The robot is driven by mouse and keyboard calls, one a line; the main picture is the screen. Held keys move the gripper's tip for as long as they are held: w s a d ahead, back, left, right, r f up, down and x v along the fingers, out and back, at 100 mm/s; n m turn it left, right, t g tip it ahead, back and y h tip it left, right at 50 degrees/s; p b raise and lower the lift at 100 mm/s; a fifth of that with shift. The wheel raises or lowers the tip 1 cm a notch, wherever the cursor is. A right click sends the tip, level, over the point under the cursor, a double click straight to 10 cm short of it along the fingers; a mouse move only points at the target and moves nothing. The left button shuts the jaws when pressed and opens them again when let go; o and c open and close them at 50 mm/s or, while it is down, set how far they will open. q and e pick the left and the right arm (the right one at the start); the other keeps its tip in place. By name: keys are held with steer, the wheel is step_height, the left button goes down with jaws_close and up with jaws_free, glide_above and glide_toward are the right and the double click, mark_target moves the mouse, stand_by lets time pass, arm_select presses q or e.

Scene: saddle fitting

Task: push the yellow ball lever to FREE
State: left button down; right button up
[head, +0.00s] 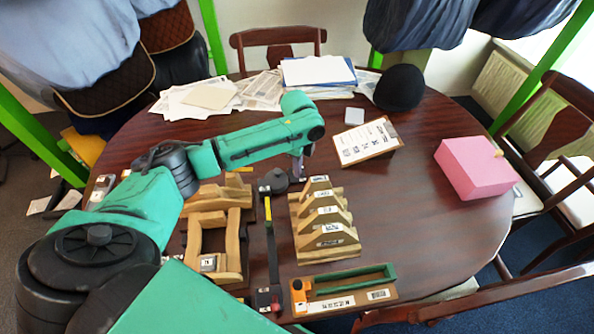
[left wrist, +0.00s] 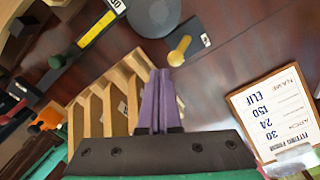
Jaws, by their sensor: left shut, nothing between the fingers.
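The yellow ball lever (left wrist: 180,50) shows in the left wrist view as a short yellow stick with a rounded end, on a small dark plate (left wrist: 198,34) with a white label. I cannot read the label. My left gripper (left wrist: 165,72) has purple fingers that are shut with nothing between them. The fingertips show just below and left of the lever; I cannot tell whether they touch it. In the head view my left gripper (head: 297,177) points down over the table behind the wooden arches, and the lever is not clear there. My right gripper is not in view.
A stepped wooden arch rack (head: 325,228) stands in front of the gripper. A long black bar with a yellow strip (head: 271,225) lies left of it. The table (head: 420,220) is clear right of the rack.

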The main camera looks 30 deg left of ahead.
arm_select(q)
steer(key=shift+f+b, duration=0.35)
steer(key=shift+f, duration=1.25)
stand_by(0.4)
steer(key=shift+w+a, duration=0.15)
steer(key=shift+w, duration=0.05)
steer(key=shift+w+a+b, duration=0.55)
steer(key=shift+w+b, duration=0.15)
steer(key=shift+w, duration=0.05)
steer(key=shift+w+a+b, duration=0.5)
steer(key=shift+w+b, duration=0.2)
steer(key=shift+s+r+p, duration=0.1)
steer(key=shift+p, duration=0.3)
steer(key=shift+s+d+p, duration=0.35)
steer(key=shift+s+p, duration=0.05)
steer(key=shift+p, duration=0.4)
step_height(320, 180, up, 7)
steer(key=p, duration=0.7)
steer(key=shift+p, duration=0.4)
